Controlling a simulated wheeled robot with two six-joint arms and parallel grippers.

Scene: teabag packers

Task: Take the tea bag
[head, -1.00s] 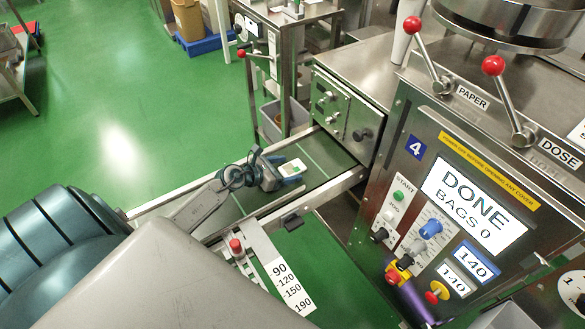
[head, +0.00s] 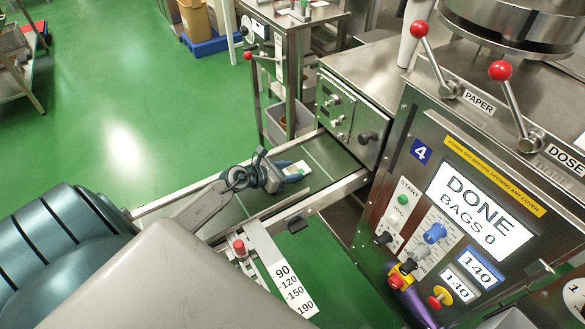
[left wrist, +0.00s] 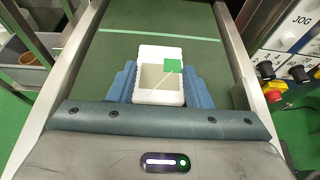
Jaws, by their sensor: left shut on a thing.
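The tea bag (head: 296,171) is a small white packet with a green tag, over the dark green conveyor belt at its far end. In the left wrist view the tea bag (left wrist: 148,82) is a pale square with a white rim and a green tag on a string. My left gripper (head: 280,174) has its blue fingers on both sides of it. In the left wrist view the left gripper (left wrist: 158,86) is shut on the tea bag. I cannot tell whether the bag touches the belt. My right gripper is out of view.
The belt (head: 318,156) runs between metal rails towards a steel housing (head: 350,112) with knobs. A packing machine (head: 420,175) with a "DONE BAGS 0" screen stands at the right. A number scale (head: 288,280) lies beside the near rail. Open green floor is at the left.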

